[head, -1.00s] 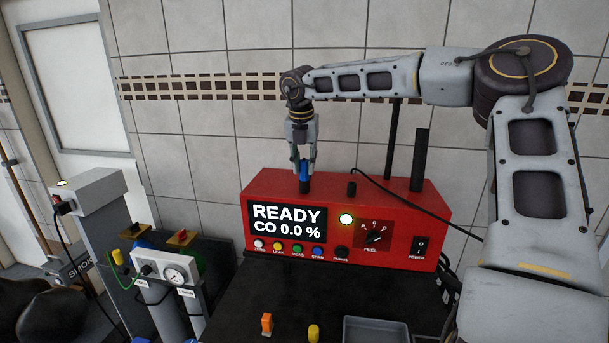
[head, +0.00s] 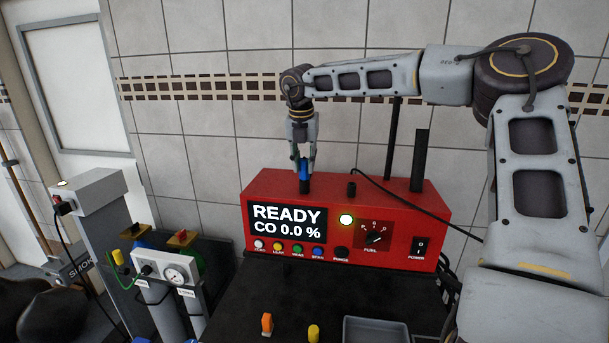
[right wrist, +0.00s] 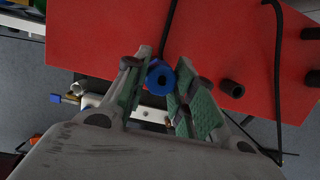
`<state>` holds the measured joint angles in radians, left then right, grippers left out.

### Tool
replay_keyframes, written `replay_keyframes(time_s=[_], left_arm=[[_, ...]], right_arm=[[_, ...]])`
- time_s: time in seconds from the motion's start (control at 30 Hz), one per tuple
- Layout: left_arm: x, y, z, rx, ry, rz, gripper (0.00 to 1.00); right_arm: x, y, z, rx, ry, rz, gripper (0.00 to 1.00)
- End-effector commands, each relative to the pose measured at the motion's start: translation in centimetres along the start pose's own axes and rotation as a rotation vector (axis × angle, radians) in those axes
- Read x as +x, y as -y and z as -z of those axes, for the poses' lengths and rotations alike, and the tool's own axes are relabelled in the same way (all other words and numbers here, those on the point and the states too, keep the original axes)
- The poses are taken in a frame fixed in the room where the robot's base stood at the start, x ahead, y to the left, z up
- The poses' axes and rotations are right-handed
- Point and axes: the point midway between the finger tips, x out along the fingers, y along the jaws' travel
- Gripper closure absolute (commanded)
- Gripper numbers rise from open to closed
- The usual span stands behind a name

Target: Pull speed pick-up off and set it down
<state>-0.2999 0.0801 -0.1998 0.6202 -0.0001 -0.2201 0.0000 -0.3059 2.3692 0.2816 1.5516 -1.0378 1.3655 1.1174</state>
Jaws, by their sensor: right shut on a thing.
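The speed pick-up appears to be the blue cylindrical piece (head: 304,170), upright on a dark stub on top of the red analyser (head: 400,195). My right gripper (head: 304,164) comes down from above and is shut on it. My left gripper is not in view.
A short black stub (head: 351,189), a black post (head: 419,160) and a cable stand on the analyser. On the dark bench are an orange piece (head: 267,324), a yellow piece (head: 313,333) and a grey tray (head: 376,330). A gauge unit (head: 165,268) stands left.

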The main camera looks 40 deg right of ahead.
Motion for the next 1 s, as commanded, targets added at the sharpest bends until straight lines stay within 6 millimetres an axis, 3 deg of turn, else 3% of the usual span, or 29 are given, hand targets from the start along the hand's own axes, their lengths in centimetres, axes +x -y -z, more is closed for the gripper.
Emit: replay_keyframes(time_s=[1.0], left_arm=[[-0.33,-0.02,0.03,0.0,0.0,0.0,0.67]], right_arm=[[-0.67,0.0,-0.17,0.0,0.0,0.0,1.0]])
